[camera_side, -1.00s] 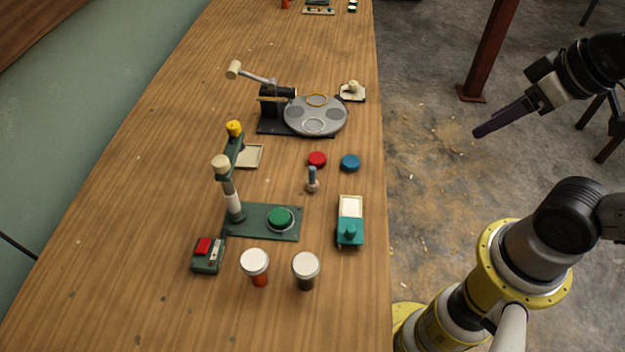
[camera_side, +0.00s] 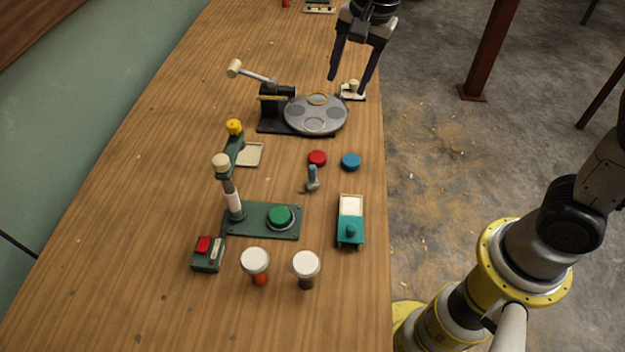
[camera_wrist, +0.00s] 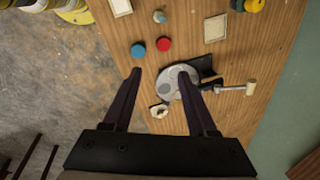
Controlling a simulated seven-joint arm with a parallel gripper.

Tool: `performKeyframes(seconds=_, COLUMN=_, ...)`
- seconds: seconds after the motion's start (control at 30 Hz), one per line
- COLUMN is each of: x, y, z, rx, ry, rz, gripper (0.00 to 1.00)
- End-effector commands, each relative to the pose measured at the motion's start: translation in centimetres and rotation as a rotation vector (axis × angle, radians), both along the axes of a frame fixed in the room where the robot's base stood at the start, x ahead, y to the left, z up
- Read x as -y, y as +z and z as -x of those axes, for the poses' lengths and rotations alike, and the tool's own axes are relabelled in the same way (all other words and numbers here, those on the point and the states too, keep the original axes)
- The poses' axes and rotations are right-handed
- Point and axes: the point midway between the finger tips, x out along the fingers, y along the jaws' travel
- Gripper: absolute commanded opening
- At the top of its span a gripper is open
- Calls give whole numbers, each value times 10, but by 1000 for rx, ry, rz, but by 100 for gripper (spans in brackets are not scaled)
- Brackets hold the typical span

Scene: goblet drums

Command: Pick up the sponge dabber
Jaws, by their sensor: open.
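A small cream knobbed piece (camera_side: 353,85), which looks like the sponge dabber, sits on a small dark-edged white tray (camera_side: 346,96) near the table's right edge. In the wrist view the cream piece (camera_wrist: 159,109) shows between the two fingers. My gripper (camera_side: 350,85) is open and empty, with its fingers pointing down over the tray; in the wrist view its fingertips (camera_wrist: 160,73) are wide apart. I cannot tell the exact height, but nothing is held.
A grey turntable (camera_side: 315,115) with a cream-headed lever (camera_side: 234,69) stands close to the tray's left. Red (camera_side: 317,158) and blue (camera_side: 351,161) discs, a small upright tool (camera_side: 312,181), a green press base (camera_side: 262,222) and two white-topped goblet drums (camera_side: 255,260) (camera_side: 306,264) stand nearer.

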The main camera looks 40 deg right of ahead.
Motion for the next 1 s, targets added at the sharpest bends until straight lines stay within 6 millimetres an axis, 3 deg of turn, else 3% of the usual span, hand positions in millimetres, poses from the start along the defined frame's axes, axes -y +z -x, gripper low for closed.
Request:
performKeyframes(seconds=0.03, x=-12, y=-21, z=-12, rx=-42, ry=1, rz=5, gripper=58)
performKeyframes(seconds=0.13, x=-30, y=-54, z=-25, rx=-104, ry=22, rz=19, gripper=58)
performKeyframes(seconds=0.3, x=-48, y=-97, z=-26, rx=-187, ry=61, rz=45, gripper=58)
performKeyframes(seconds=0.53, x=-54, y=-124, z=-22, rx=-213, ry=78, rz=55, gripper=58)
performKeyframes(seconds=0.8, x=-54, y=-174, z=-22, rx=-212, ry=77, rz=54, gripper=58)
performKeyframes(seconds=1.0, x=-54, y=-192, z=-23, rx=-209, ry=77, rz=54, gripper=58)
